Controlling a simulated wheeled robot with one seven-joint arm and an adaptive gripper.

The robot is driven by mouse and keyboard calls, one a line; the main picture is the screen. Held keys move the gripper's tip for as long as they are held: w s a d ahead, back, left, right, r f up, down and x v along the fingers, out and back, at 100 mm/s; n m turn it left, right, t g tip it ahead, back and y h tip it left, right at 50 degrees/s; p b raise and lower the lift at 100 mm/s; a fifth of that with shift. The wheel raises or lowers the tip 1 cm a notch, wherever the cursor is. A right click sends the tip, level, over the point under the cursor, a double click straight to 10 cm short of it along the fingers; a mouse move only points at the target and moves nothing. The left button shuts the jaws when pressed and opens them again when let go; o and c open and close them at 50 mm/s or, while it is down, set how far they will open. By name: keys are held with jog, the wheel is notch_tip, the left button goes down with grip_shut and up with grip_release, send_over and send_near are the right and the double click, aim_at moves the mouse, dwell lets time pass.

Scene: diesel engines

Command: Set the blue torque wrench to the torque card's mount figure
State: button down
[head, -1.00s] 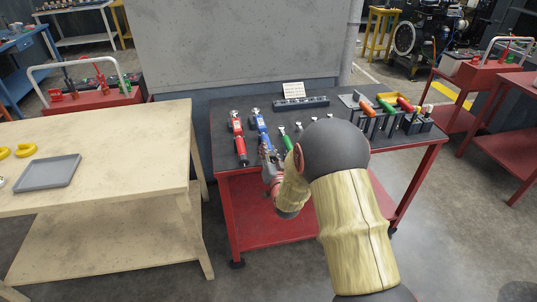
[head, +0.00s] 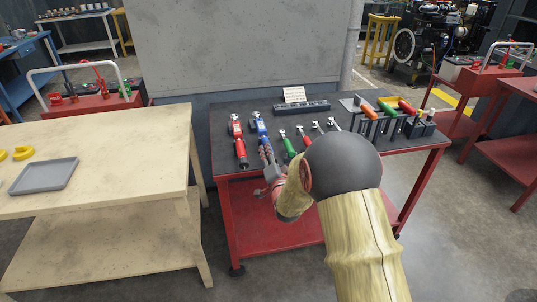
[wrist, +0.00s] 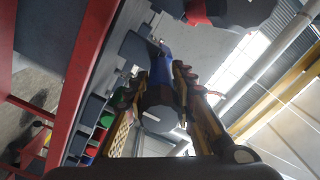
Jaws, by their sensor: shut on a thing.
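The blue torque wrench (head: 259,126) lies on the dark top of the red cart, its handle end toward me. My gripper (head: 267,154) is at that near end, by the cart's front edge. In the wrist view, my gripper's two fingers (wrist: 161,105) are shut on the grey end of the blue torque wrench (wrist: 160,68). The scale on the wrench is too small to read. The white torque card (head: 294,94) stands at the back of the cart, its print too small to read.
A red torque wrench (head: 238,140) lies just left of the blue one. A green-handled tool (head: 288,146) and several other wrenches lie to the right. A rack with coloured handles (head: 390,112) stands farther right. A beige table (head: 120,150) with a grey tray (head: 44,177) is at the left.

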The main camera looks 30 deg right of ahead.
jog(key=c, duration=1.4)
grip_release()
jog(key=shift+s, duration=0.1)
jog(key=v, duration=1.1)
jog(key=shift+s+a, duration=0.1)
jog(key=shift+s, duration=0.25)
